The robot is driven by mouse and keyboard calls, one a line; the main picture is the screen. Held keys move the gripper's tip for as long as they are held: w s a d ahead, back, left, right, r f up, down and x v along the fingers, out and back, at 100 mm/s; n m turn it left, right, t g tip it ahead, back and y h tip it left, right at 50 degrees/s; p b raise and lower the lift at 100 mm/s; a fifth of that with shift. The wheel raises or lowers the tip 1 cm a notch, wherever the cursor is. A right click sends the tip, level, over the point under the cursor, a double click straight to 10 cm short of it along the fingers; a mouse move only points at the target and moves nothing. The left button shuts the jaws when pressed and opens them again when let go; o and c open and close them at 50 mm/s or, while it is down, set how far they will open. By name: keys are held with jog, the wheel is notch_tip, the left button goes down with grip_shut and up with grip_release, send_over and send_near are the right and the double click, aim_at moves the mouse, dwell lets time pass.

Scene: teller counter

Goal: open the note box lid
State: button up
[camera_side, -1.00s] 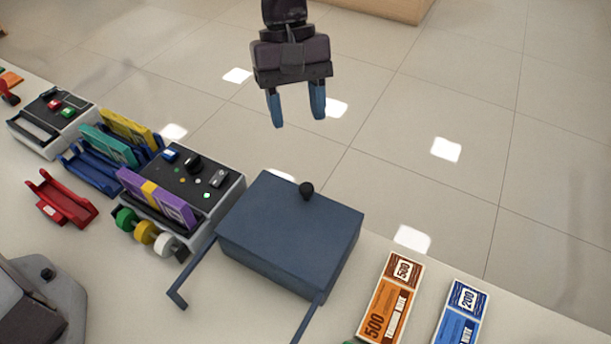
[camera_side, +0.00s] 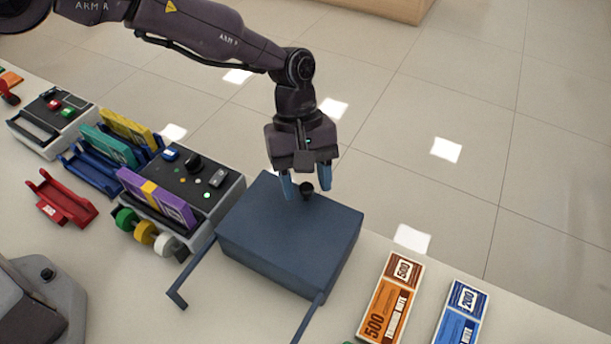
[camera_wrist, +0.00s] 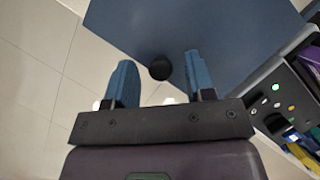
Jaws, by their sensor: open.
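The note box (camera_side: 288,240) is a dark blue box on the counter with its lid shut. A round black knob (camera_side: 306,188) stands near the lid's back edge. My gripper (camera_side: 306,190) is open above that edge, with its blue fingers on either side of the knob in the side view. In the wrist view the knob (camera_wrist: 160,68) shows between and a little beyond the fingertips of my gripper (camera_wrist: 159,72), nearer the right finger. The lid (camera_wrist: 215,30) fills the top of that view. I cannot tell whether a finger touches the knob.
Two thin arms (camera_side: 178,285) stick out from the box's front. A device with a purple note bundle (camera_side: 156,198) stands close on the left. Orange (camera_side: 390,300) and blue (camera_side: 462,315) note bundles lie to the right. Open floor lies behind the counter.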

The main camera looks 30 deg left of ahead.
aim_at(267, 253)
grip_shut()
jog(key=s, duration=1.1)
jog(key=shift+s, duration=0.3)
grip_release()
jog(key=v, duration=1.3)
